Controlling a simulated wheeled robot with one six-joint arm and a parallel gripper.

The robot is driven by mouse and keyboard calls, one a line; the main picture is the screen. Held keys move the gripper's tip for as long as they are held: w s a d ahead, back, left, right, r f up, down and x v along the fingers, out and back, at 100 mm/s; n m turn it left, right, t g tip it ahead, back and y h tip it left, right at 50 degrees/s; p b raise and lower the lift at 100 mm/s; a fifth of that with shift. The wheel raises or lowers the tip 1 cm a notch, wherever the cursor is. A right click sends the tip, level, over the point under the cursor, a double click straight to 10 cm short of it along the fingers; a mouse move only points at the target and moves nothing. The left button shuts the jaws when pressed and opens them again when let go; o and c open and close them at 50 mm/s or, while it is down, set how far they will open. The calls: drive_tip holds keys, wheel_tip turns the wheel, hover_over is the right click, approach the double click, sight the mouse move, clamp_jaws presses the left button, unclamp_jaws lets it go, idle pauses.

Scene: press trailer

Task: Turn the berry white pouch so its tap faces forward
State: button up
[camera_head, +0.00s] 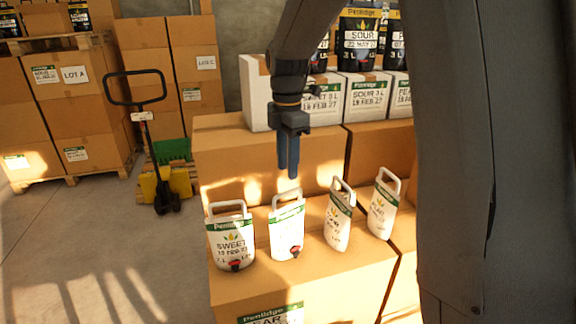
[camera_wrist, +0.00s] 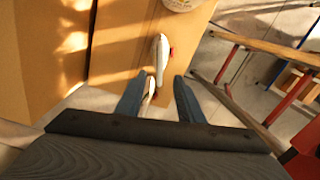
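Several white pouches with handles and green bands stand in a row on a cardboard box. The leftmost pouch (camera_head: 231,240) reads SWEET and has its dark red tap at the bottom front. The second pouch (camera_head: 287,228) has its tap at the lower right. The third pouch (camera_head: 339,220) and fourth pouch (camera_head: 383,206) look turned, with no tap seen. I cannot read which is berry. My gripper (camera_head: 288,174) points down, empty, above the second pouch. In the wrist view my gripper (camera_wrist: 159,78) has its fingers apart, with two pouches seen edge-on below and between them.
Taller cartons (camera_head: 262,160) stand behind, bearing white boxes (camera_head: 362,98) and black pouches (camera_head: 358,40). A pallet jack (camera_head: 150,130) and stacked cartons (camera_head: 65,95) stand left. Floor is open at front left.

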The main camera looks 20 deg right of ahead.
sight(287, 193)
drive_tip(key=shift+f+n, duration=0.1)
drive_tip(key=shift+n, duration=0.5)
wheel_tip(287, 193, down, 10)
drive_tip(key=b, duration=0.6)
drive_tip(key=shift+b, duration=0.4)
clamp_jaws()
drive_tip(key=shift+r+p, duration=0.35)
drive_tip(key=shift+p, duration=0.15)
idle(0.6)
drive_tip(key=shift+m+p, duration=0.85)
drive_tip(key=shift+m, duration=0.95)
